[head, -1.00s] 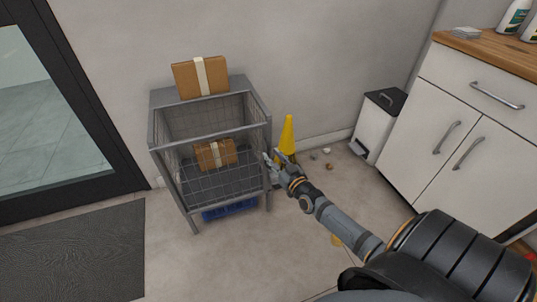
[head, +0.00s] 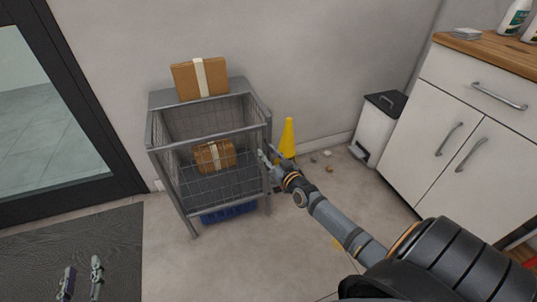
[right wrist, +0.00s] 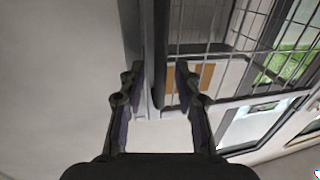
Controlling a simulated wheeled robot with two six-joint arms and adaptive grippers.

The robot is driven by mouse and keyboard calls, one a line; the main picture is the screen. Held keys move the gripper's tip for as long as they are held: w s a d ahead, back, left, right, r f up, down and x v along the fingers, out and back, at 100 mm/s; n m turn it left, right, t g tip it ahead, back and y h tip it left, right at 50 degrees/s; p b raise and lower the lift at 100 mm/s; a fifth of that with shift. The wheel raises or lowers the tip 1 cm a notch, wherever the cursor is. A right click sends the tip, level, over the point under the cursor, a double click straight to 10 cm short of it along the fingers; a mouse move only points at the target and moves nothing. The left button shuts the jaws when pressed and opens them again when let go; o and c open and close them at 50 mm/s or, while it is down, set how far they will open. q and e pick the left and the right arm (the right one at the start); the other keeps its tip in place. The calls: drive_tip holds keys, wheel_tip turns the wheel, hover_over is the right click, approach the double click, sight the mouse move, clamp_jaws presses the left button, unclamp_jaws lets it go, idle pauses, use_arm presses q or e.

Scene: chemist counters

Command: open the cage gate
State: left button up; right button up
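The grey wire-mesh cage (head: 165,92) stands against the wall. Its mesh front, the gate side (head: 222,192), is below a grey crossbar and looks closed. My right gripper (head: 271,160) is at the cage's front right corner post. In the right wrist view, the right gripper (right wrist: 158,82) is open, its fingers on either side of a dark upright bar (right wrist: 159,50) at the mesh edge; contact cannot be told. My left gripper (head: 82,280) is open and empty above the dark mat, apart from the cage.
One cardboard box (head: 200,77) sits on top of the cage; another (head: 215,156) is inside. A blue crate (head: 228,212) is beneath. A yellow cone (head: 288,138) stands behind my right gripper. A white bin (head: 375,130) and cabinet (head: 440,130) are at right. Floor before the cage is clear.

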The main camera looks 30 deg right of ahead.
clamp_jaws()
idle(0.4)
